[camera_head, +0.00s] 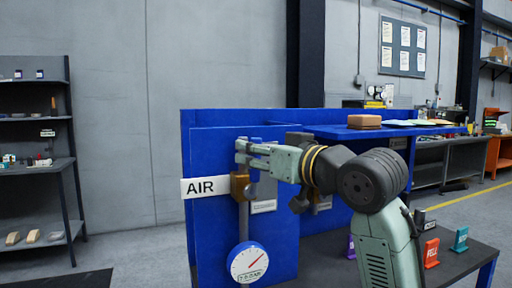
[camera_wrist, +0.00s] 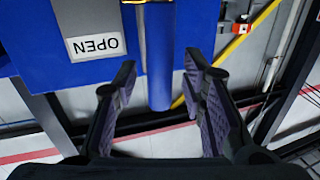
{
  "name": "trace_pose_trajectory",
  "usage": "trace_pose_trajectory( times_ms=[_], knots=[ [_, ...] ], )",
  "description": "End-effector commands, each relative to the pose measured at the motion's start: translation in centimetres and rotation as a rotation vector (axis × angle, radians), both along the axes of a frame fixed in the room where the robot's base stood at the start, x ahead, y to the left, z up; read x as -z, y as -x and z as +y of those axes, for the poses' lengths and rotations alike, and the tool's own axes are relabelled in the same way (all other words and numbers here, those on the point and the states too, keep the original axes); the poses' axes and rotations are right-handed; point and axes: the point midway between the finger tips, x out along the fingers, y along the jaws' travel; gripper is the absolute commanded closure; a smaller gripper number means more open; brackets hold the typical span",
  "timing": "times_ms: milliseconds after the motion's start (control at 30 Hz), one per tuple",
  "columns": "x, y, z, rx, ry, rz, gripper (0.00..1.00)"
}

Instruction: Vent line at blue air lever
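The blue air lever (camera_wrist: 160,65) shows in the wrist view as a blue grip on a brass-coloured stem. It lies between the two fingers of my gripper (camera_wrist: 160,72), with a visible gap on each side. In the head view my gripper (camera_head: 243,152) is held roughly level, fingers pointing left, just above the brass valve body (camera_head: 239,187). The fingers are open. The lever is mostly hidden behind the gripper there. A white AIR label (camera_head: 205,187) is left of the valve. A round gauge (camera_head: 248,262) is below it on a grey pipe.
The blue panel (camera_head: 215,150) stands close behind the valve. An upside-down OPEN plate (camera_wrist: 96,45) shows in the wrist view. A brown block (camera_head: 364,121) lies on the blue shelf. Red (camera_head: 431,253) and teal (camera_head: 460,239) tags stand on the dark table at right.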

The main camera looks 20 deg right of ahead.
Motion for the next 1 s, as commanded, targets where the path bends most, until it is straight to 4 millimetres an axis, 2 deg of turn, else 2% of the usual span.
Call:
trace_pose_trajectory(
  times_ms=[333,900,1000],
  knots=[
    [0.06,-0.44,0.13,0.0,0.0,0.0,0.62],
    [0.04,-0.41,0.12,0.0,0.001,0.0,1.0],
    [0.04,-0.41,0.12,0.0,0.001,0.0,1.0]
  ],
)
